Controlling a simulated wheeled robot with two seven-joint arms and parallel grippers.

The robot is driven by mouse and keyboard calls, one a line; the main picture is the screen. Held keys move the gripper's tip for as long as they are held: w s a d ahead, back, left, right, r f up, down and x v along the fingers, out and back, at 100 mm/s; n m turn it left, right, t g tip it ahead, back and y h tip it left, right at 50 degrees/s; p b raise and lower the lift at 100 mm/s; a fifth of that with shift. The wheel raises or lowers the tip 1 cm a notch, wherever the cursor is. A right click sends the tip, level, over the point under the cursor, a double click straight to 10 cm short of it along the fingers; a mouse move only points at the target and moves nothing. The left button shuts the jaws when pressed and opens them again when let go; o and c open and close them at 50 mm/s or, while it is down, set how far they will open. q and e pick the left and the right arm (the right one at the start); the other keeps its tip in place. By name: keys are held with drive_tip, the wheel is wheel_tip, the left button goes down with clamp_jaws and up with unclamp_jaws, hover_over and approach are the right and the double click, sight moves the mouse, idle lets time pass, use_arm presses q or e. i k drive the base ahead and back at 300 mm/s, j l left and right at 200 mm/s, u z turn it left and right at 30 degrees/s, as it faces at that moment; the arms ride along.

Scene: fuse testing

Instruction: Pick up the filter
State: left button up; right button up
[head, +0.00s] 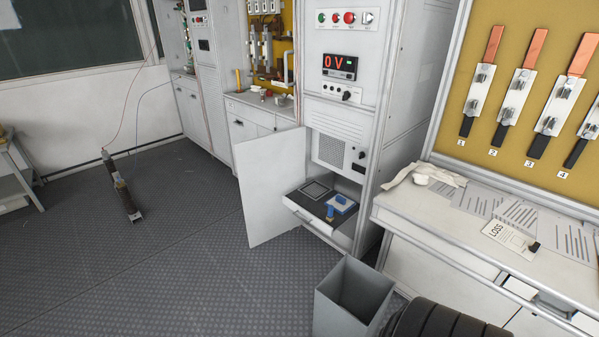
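No part is clearly marked as the filter, and I cannot tell for certain which thing it is. A flat square framed piece (315,189) lies on the pulled-out shelf (318,212) low in the cabinet. A blue and white block (342,203) lies to its right, with a small upright blue cylinder (330,212) in front. Above the shelf, a square vented grille (331,151) is set in the cabinet front. Neither of my grippers shows in the head view.
A white door (268,188) stands open left of the shelf. A grey open bin (345,302) and a dark ribbed object (445,318) stand in front. A workbench (420,205) is at right. A dark device (122,188) with wires stands at left. Floor between is clear.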

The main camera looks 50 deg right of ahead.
sight(342, 204)
drive_tip(key=i+z, duration=0.35)
drive_tip(key=i+j+z, duration=0.15)
drive_tip(key=i+z, duration=0.25)
drive_tip(key=i+j+z, duration=0.2)
drive_tip(key=z, duration=0.15)
